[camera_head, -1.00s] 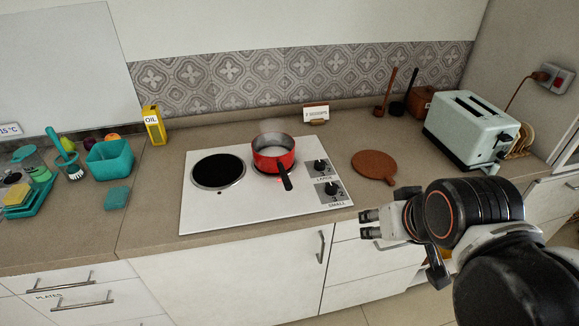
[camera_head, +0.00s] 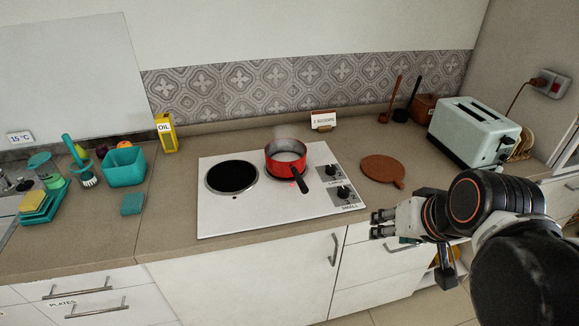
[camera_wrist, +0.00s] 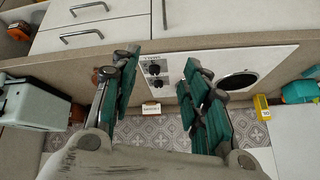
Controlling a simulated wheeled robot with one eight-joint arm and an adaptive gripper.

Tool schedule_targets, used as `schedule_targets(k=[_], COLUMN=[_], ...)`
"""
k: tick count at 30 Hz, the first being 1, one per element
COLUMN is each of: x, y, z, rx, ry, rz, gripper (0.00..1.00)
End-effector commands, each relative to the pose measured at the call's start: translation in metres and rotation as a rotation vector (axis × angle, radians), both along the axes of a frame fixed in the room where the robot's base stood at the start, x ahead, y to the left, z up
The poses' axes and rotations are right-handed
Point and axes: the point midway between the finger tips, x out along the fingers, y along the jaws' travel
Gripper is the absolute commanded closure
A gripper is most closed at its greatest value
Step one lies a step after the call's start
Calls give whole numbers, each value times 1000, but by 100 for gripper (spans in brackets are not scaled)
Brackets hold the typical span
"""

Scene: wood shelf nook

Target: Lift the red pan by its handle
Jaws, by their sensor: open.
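The red pan (camera_head: 272,168) sits upright on the right burner of the white cooktop (camera_head: 215,222), with pale contents and a faint haze above it. Its black handle (camera_head: 301,184) points toward the front edge and slightly right. My gripper (camera_head: 378,224) is in front of the counter's front edge, to the right of the pan and nearer the camera, apart from the handle. In the wrist view my gripper (camera_wrist: 160,75) is open and empty, its two fingers wide apart. The pan cannot be made out there, where the right finger covers part of the cooktop.
Two knobs (camera_head: 343,192) are right of the pan. A round brown board (camera_head: 380,168) and a pale green toaster (camera_head: 474,132) stand farther right. A yellow oil box (camera_head: 166,133) and a teal bin (camera_head: 124,166) are at left. Drawers with handles are below the counter.

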Motion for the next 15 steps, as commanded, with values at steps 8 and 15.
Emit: schedule_targets(k=[8,15], x=[48,100], y=[21,42], z=[0,-10], rx=[181,397], ry=[35,72], rz=[-19,-31], gripper=[58,58])
